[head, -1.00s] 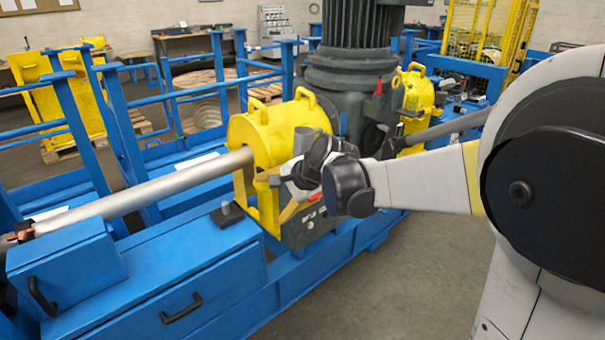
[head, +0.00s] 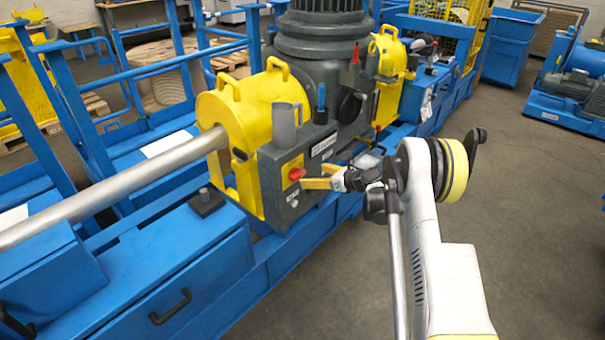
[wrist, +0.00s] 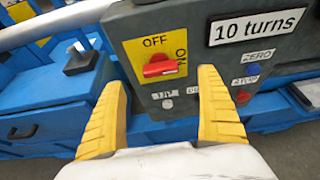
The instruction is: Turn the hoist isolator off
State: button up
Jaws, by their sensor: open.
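The hoist isolator is a red rotary knob (wrist: 160,66) on a yellow plate (wrist: 137,50) marked OFF at the top and ON at the right, on a dark grey box. The knob's handle lies roughly level, towards ON. In the head view the red knob (head: 296,174) faces my gripper (head: 318,178). In the wrist view my gripper (wrist: 165,110) is open, with yellow ribbed fingers either side of and below the knob. Nothing is between the fingers, and they appear apart from the knob.
A "10 turns" label (wrist: 258,26), smaller tags and a red button (wrist: 242,97) sit right of the knob. A grey cup-like part (head: 284,125), yellow guard (head: 250,105) and blue-handled lever (head: 321,100) stand above. Open floor (head: 520,230) lies at right.

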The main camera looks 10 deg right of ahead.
aim_at(298, 173)
jog(key=b+x, duration=0.3)
jog(key=x, duration=0.6)
jog(key=shift+a+f, duration=0.1)
jog(key=c, duration=1.2)
